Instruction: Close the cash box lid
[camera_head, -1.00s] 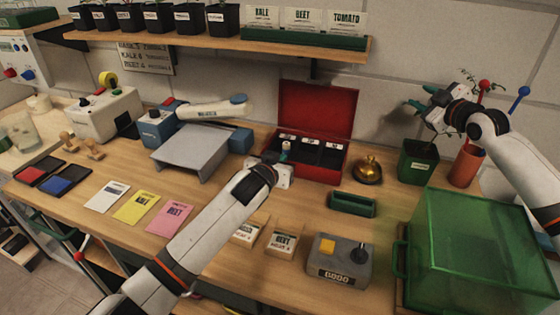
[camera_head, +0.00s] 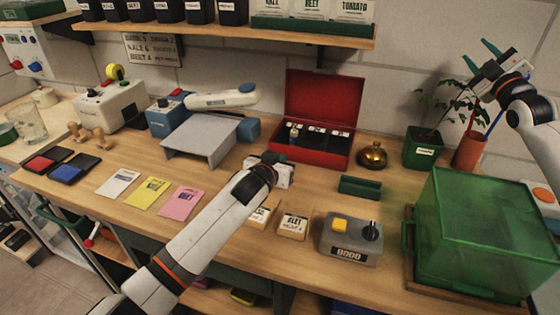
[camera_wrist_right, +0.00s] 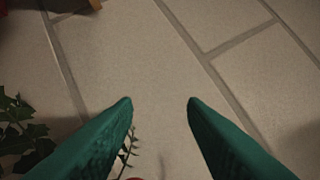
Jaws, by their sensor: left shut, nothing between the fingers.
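The red cash box (camera_head: 342,157) stands on the bench against the wall, and its lid (camera_head: 320,98) is raised upright at the back. Inside are black compartments with white labels, and a small cylindrical item (camera_head: 294,135) stands in the left one. My left gripper (camera_head: 290,161) is shut and empty just in front of the box's left front corner; its fingertips are hard to make out. My right gripper (camera_head: 486,60) is raised at the upper right, away from the box. It is open and empty, and its green fingers stand apart in the right wrist view (camera_wrist_right: 160,105).
A grey scanner platform (camera_head: 200,140) with a white arm stands left. A potted plant (camera_head: 423,150) and a green translucent bin (camera_head: 480,240) occupy the right. A shelf (camera_head: 220,32) hangs above.

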